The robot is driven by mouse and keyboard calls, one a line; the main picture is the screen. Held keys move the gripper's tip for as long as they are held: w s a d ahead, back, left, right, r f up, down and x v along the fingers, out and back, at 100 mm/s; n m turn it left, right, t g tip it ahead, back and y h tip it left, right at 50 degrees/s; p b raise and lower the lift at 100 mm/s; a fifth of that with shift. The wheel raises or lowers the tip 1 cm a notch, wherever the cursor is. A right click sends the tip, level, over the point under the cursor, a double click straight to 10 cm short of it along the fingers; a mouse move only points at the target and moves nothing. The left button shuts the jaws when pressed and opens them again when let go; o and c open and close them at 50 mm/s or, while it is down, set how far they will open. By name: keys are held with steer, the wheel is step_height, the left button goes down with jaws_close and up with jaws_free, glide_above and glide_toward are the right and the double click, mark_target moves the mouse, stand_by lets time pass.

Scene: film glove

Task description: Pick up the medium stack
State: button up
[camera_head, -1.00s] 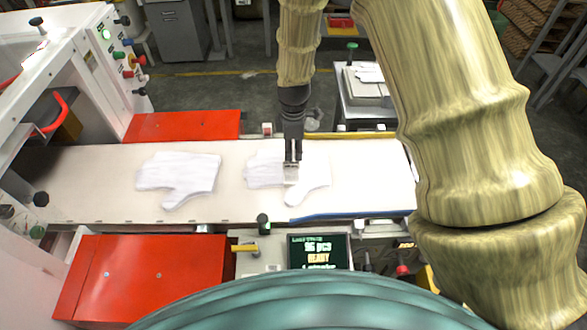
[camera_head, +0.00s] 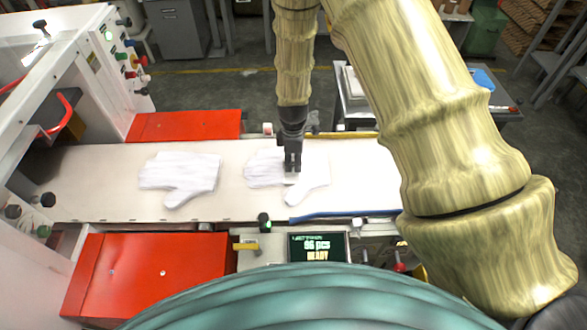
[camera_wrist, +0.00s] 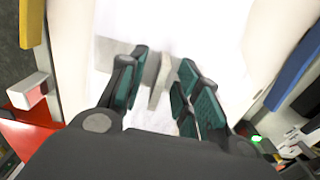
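Two white glove stacks lie flat on the pale belt. The left glove stack (camera_head: 180,177) lies clear of my arm. The right glove stack (camera_head: 312,185) lies under my gripper (camera_head: 292,168), which points down at its middle and hides part of it. In the wrist view, my gripper's teal-padded fingers (camera_wrist: 160,90) are apart. A narrow pale grey-white piece stands between them; I cannot tell whether the fingers touch it. The white glove surface behind it is washed out. Which stack is the medium one is not marked.
The belt (camera_head: 95,190) runs left to right, with a white machine at its left. Red boxes (camera_head: 150,270) stand in front of and behind it. A small screen (camera_head: 318,248) stands at the front edge. A side table with a scale is behind my arm.

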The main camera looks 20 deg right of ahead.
steer(key=shift+c, duration=0.2)
jaws_close()
steer(key=shift+r, duration=0.15)
